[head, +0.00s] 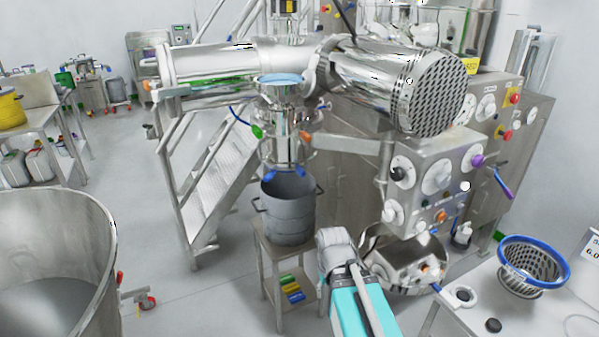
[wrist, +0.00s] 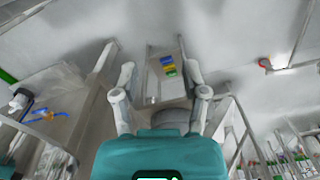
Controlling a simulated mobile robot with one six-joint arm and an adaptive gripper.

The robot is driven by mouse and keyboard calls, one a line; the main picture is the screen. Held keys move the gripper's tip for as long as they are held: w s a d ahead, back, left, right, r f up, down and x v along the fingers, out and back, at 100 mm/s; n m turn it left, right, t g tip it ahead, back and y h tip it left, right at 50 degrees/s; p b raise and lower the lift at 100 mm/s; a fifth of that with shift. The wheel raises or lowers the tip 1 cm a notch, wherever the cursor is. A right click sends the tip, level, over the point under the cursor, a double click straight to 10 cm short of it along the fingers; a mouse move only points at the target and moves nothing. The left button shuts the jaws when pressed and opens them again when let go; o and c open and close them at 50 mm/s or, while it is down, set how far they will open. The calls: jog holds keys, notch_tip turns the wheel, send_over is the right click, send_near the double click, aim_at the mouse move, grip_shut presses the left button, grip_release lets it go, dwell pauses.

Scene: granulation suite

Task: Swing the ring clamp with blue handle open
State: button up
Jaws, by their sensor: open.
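A shiny steel vessel (head: 286,125) hangs in the middle of the head view, with clamp bands around it. A thin curved blue handle (head: 239,116) sticks out at its left side; blue pieces (head: 271,175) also show at its lower end. I cannot tell for sure which band the blue handle belongs to, or whether that clamp is latched. My gripper (wrist: 163,88) is open and empty in the wrist view, its two fingers apart. In the head view my teal arm rises from below, right of the stand and below the vessel, apart from the clamp.
A grey bucket (head: 287,212) stands on a stand (head: 262,262) under the vessel, with coloured blocks (head: 291,289) on the lower shelf. A control box (head: 432,180) and arm bracket (head: 345,144) lie to the right. A large steel drum (head: 95,240) is at left.

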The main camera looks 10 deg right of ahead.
jog(key=shift+o, duration=0.8)
jog(key=w+d+r+n+t+h+b, duration=0.1)
jog(key=w+d+n+t+h+b, duration=0.2)
jog(key=w, duration=0.6)
jog(key=w+r+t+h+b, duration=0.1)
jog(key=w+t+h, duration=0.3)
jog(key=w, duration=0.5)
jog(key=w+a+r+n+t+b, duration=0.1)
jog(key=w+a+r+n+t, duration=0.3)
jog(key=w, duration=0.3)
jog(key=w+a+r+n+t+h+b, duration=0.1)
jog(key=w+a+r+n+t+b, duration=0.1)
jog(key=w+a+r+n+t, duration=0.3)
jog(key=w+a, duration=0.1)
jog(key=w, duration=0.2)
jog(key=shift+w+n, duration=0.2)
jog(key=shift+n, duration=0.1)
jog(key=shift+r, duration=0.1)
